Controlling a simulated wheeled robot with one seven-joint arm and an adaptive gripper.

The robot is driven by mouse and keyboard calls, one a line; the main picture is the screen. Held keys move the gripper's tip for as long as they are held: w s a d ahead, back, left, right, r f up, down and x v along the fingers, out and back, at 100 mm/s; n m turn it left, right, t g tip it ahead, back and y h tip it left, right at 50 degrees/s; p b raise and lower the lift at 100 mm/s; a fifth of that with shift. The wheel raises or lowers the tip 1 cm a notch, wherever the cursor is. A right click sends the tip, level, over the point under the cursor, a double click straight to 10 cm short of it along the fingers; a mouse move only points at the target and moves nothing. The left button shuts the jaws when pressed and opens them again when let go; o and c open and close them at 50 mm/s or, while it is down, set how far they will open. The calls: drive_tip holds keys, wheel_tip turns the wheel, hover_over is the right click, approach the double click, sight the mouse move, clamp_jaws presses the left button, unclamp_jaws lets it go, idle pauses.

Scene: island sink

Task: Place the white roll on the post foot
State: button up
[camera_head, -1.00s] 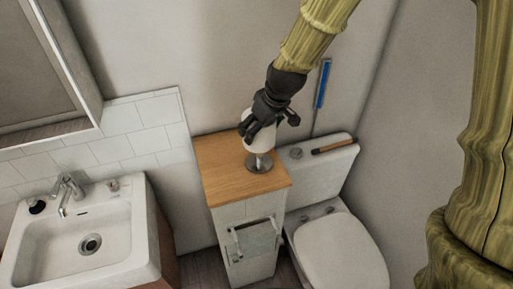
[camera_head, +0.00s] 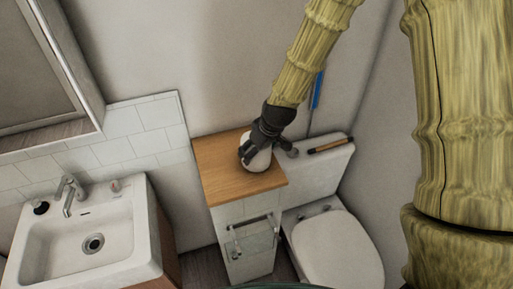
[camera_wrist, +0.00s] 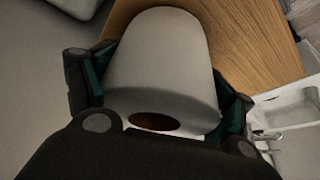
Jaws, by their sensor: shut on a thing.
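The white roll (camera_head: 258,158) is low over the wooden cabinet top (camera_head: 222,178). It also fills the middle of the wrist view (camera_wrist: 160,68), with the dark hole of its core facing the camera. My gripper (camera_head: 257,146) is shut on the roll, with one finger on each side (camera_wrist: 165,95). The post foot is hidden in both views now, behind or under the roll. I cannot tell whether the roll rests on the foot.
The toilet (camera_head: 338,250) stands right of the cabinet, with a brown-handled object (camera_head: 328,146) on its tank. The sink (camera_head: 85,235) is at the left. A blue-handled item (camera_head: 318,90) is at the wall behind my arm. The front of the cabinet top is clear.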

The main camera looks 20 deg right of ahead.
drive_tip(key=shift+s+r, duration=0.1)
drive_tip(key=shift+s, duration=0.15)
drive_tip(key=shift+w+f, duration=0.15)
drive_tip(key=shift+f, duration=0.1)
drive_tip(key=o, duration=1)
drive_tip(key=shift+r, duration=0.15)
drive_tip(key=shift+c, duration=0.2)
drive_tip(key=shift+r, duration=0.1)
drive_tip(key=b+v, duration=0.3)
drive_tip(key=v, duration=0.9)
